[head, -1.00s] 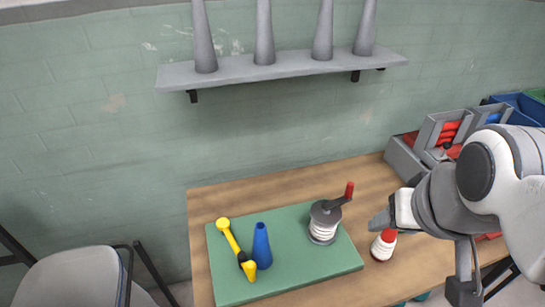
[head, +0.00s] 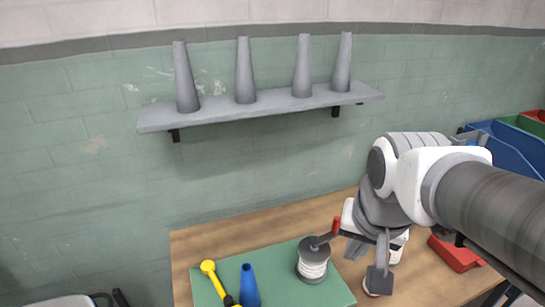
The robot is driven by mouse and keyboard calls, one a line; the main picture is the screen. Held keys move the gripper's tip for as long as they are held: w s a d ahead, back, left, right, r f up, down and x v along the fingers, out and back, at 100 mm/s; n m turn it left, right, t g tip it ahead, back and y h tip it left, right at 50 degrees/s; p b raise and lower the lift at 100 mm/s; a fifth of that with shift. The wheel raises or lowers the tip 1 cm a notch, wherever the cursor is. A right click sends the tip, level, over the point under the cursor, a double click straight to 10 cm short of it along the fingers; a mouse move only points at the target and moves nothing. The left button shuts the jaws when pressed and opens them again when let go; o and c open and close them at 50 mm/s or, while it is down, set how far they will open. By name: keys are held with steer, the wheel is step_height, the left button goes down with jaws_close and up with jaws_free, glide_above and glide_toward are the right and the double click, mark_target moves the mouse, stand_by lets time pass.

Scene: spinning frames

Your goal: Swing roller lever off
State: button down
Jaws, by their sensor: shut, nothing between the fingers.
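A grey-topped roller with a white lower part (head: 313,262) stands upright on the green board (head: 333,293).
A blue cone (head: 249,288) stands left of the roller. A red tray (head: 456,252) and blue bins (head: 505,150) are at right. Grey cones stand on the wall shelf (head: 270,105).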

steer(key=w+a+f+m+g+y+b, duration=0.1)
steer(key=w+a+f+m, duration=0.1)
steer(key=f, duration=0.4)
steer(key=w+a+f+m+g+b, duration=0.1)
steer(key=w+a+f+m+g, duration=0.1)
steer(key=a+f, duration=0.4)
steer(key=w+a+f+m+g+y+b, duration=0.1)
steer(key=w+a+f+m+g, duration=0.1)
steer(key=w+a+f+m, duration=0.2)
step_height(320, 180, down, 3)
steer(key=shift+a+r+m+y+b, duration=0.1)
steer(key=shift+a+m+y+b, duration=0.25)
steer(key=shift+m, duration=0.45)
steer(key=x, duration=0.5)
steer(key=b+x, duration=0.1)
steer(key=x, duration=0.4)
steer(key=shift+s+f, duration=0.25)
steer(key=shift+f, duration=0.05)
steer(key=shift+s+a+r, duration=0.1)
steer(key=shift+s+a, duration=0.3)
steer(key=shift+a, duration=0.45)
steer(key=shift+s+a+r, duration=0.15)
steer(key=shift+s+a, duration=0.25)
steer(key=shift+a, duration=0.5)
steer(key=shift+a, duration=0.1)
